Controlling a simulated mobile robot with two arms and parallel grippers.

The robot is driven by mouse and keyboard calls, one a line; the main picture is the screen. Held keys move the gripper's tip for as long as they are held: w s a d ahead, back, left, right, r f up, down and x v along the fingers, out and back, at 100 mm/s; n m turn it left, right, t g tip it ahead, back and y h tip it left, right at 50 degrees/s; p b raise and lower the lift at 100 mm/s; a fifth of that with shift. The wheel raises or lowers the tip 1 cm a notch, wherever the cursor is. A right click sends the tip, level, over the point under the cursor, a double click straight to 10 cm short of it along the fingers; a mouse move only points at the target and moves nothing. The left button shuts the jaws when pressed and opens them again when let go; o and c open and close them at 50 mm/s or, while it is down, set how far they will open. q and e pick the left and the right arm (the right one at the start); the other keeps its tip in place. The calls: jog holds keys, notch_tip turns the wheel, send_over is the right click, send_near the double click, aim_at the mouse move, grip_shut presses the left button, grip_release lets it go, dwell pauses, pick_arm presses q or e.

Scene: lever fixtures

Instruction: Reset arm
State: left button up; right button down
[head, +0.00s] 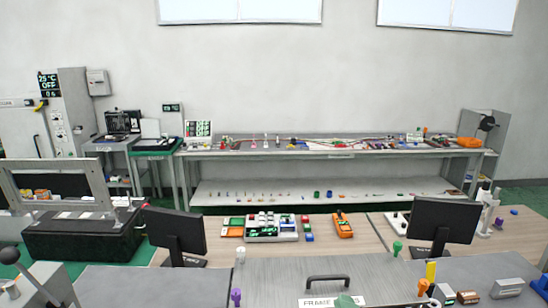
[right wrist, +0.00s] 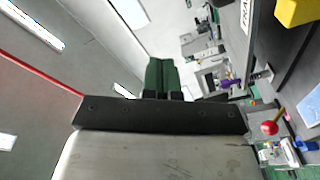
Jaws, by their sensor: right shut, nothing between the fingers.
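My right gripper shows in the right wrist view (right wrist: 163,77) as two dark green fingers pressed together, with nothing between them. In the head view only a small green part of it (head: 345,301) shows at the bottom edge, in front of the white label (head: 318,303) on the grey panel. The rest of it is below the frame. My left gripper is in neither view.
A grey panel with a dark handle (head: 328,279) lies in front. Upright levers stand nearby: purple (head: 236,296), yellow (head: 430,271), and black-knobbed (head: 10,256). Two monitors (head: 176,232) flank a button console (head: 270,227). A long bench (head: 330,153) stands behind.

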jog(key=s+d+f+m+g+h, duration=0.2)
jog(key=s+d+f+m+g, duration=0.2)
jog(key=s+f+m+g, duration=0.45)
jog(key=s+d+f+m+g+h, duration=0.1)
jog(key=s+d+f+m+g, duration=0.2)
jog(key=s+f+g, duration=0.9)
jog(key=s+f+t+b, duration=0.2)
jog(key=f+b, duration=0.1)
jog(key=f, duration=1.1)
jog(key=s+f+t+b, duration=0.2)
jog(key=s+f+b, duration=0.1)
jog(key=f, duration=1.1)
jog(key=s+d+f+b, duration=0.1)
jog(key=s+f+b, duration=0.1)
jog(key=s+f, duration=0.6)
jog(key=s+d+f+b, duration=0.2)
jog(key=s+f, duration=0.6)
jog(key=f, duration=0.6)
jog(key=shift+s+g+b, duration=0.2)
jog(key=shift+g+b, duration=0.1)
jog(key=shift+g, duration=0.15)
